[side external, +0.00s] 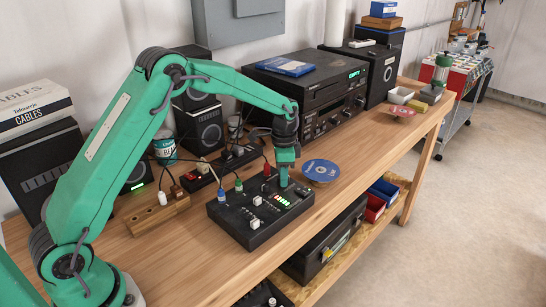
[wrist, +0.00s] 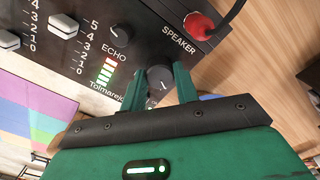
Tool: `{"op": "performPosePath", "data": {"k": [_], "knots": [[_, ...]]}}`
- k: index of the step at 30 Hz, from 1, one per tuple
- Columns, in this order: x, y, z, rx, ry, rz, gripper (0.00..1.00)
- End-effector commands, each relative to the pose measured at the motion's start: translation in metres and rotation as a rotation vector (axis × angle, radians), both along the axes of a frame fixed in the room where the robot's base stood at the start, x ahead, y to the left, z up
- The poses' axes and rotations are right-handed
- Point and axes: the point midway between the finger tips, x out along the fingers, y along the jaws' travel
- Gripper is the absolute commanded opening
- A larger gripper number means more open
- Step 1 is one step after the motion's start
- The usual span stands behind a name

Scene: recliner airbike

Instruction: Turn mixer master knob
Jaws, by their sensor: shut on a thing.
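The black mixer (side external: 232,228) lies flat on the wooden bench in the side view, with sliders, knobs and a lit level meter on top. Its panel (wrist: 125,45) fills the upper part of the wrist view. The round dark master knob (wrist: 159,76), with a white pointer mark, stands near the panel's edge beside the green meter. My green gripper (side external: 285,180) points down at the mixer's right end. In the wrist view my gripper (wrist: 162,88) has its fingers shut on the knob, one on each side. The gripper hides the knob in the side view.
A red plug (wrist: 199,26) with a cable sits at the SPEAKER socket close to the knob. A blue disc (side external: 321,170) lies right of the mixer. A wooden block (side external: 158,217) stands left of it, and a stereo unit (side external: 310,95) stands behind.

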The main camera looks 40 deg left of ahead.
Motion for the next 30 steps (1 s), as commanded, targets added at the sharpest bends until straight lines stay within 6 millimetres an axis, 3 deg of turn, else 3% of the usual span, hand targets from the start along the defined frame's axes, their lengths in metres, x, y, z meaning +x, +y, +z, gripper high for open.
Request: {"op": "performPosePath", "data": {"k": [11, 30], "knots": [[0.0002, -0.0003, 0.0009, 0.000, 0.000, 0.142, 0.07], [0.0004, -0.0005, 0.0014, -0.001, -0.001, 0.682, 0.07]]}}
